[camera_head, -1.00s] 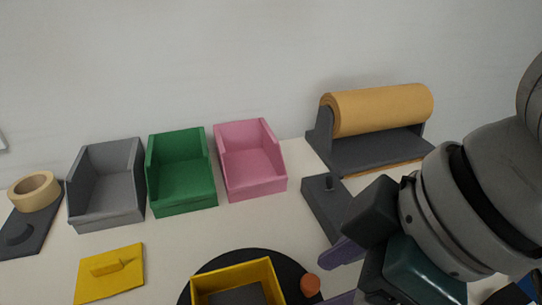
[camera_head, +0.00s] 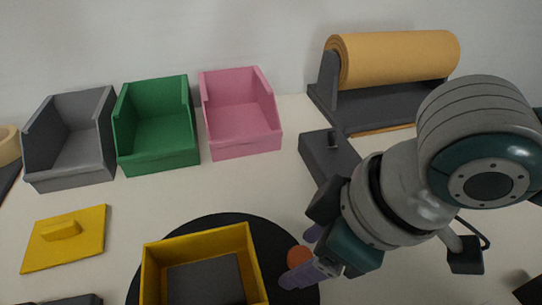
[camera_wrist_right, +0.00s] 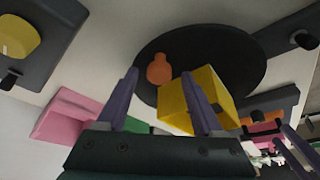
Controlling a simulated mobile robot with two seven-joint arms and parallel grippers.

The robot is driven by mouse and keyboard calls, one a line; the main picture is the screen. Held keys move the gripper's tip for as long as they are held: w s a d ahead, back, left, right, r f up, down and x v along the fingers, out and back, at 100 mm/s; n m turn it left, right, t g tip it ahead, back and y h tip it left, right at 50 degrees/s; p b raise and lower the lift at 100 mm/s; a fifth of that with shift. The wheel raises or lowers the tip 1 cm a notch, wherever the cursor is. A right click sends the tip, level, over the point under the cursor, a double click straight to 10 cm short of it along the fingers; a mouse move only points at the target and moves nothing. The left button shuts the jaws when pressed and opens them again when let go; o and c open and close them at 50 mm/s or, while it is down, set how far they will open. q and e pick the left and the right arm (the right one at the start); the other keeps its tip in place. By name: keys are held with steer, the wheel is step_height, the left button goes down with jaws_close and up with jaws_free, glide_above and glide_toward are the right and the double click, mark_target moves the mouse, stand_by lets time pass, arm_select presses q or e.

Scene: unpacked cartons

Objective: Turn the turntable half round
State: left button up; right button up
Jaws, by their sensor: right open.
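The turntable is a round black disc (camera_head: 205,225), cut off at the bottom of the head view; it also shows in the wrist view (camera_wrist_right: 235,50). An open yellow box (camera_head: 205,243) with a dark inside stands on it. An orange knob (camera_head: 299,257) stands near the disc's right edge, and its whole shape shows in the wrist view (camera_wrist_right: 159,70). My right gripper (camera_head: 300,262) is open beside the knob, partly overlapping it in the head view. In the wrist view the knob appears between and beyond the fingertips; contact cannot be told. Purple finger-like bars (camera_wrist_right: 300,148), probably my left gripper, show at lower right.
Grey (camera_head: 70,145), green (camera_head: 157,140) and pink (camera_head: 242,125) bins stand along the back. A yellow plate with a handle (camera_head: 63,240) lies at left. A brown paper roll (camera_head: 395,58) on a dark stand and a dark block with a peg (camera_head: 325,160) are at right.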

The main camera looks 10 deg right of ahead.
steer(key=shift+f, duration=0.15)
jaws_close()
stand_by(0.5)
stand_by(0.9)
